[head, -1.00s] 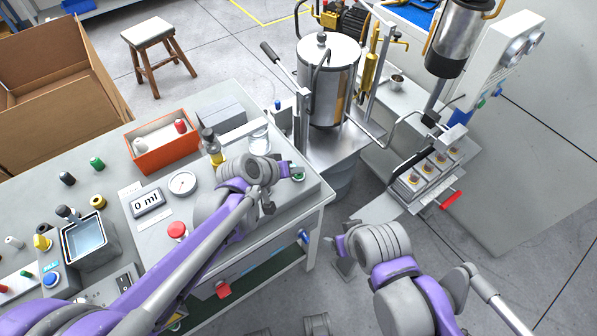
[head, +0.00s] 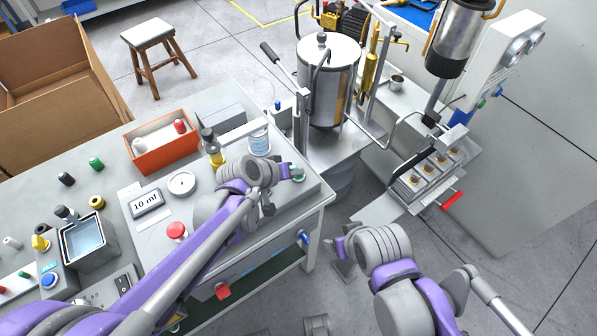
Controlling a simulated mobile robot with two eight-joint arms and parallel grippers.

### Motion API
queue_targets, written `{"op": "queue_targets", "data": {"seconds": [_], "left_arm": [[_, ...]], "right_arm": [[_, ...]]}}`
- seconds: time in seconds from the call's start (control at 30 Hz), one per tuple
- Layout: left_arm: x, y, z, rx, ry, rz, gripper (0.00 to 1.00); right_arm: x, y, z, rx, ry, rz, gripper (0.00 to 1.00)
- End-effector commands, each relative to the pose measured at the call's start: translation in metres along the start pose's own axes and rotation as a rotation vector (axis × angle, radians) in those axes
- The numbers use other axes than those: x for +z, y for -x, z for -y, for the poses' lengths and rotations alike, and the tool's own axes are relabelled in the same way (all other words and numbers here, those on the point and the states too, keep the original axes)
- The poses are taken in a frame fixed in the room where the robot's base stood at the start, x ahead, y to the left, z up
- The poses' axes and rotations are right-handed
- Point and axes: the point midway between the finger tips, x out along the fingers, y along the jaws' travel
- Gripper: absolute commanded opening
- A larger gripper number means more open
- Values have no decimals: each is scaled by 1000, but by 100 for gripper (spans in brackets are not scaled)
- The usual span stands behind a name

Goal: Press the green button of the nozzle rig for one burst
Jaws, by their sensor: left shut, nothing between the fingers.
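The nozzle rig (head: 285,205) is a grey panel at the right end of the bench. Its green button (head: 299,179) shows only in part, under the fingertips of my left gripper (head: 296,171). The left gripper is shut and empty, with its tips at the button; I cannot tell whether they touch it. The display (head: 147,204) reads 10 ml. A clear cylinder (head: 259,139) behind the gripper looks bluish with rings. A red button (head: 176,231) is on the left of the panel. My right gripper (head: 342,252) is beyond the bench's right edge, its jaws unclear.
A round gauge (head: 182,184) and a yellow-based nozzle bottle (head: 213,150) stand near my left arm. An orange bin (head: 163,148) is behind. A steel tank (head: 328,80) and a tray of cups (head: 415,183) stand to the right.

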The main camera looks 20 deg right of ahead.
Motion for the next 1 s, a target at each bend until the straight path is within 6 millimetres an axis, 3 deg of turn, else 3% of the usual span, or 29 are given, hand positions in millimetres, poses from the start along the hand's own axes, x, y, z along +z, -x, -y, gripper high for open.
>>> {"op": "queue_targets", "data": {"seconds": [0.43,1.0], "left_arm": [[-3,6,-5,1,0,1,0],[-32,44,-32,1,0,-1,0]], "right_arm": [[-3,5,0,0,0,-2,73],[-30,37,0,0,0,-21,73]]}}
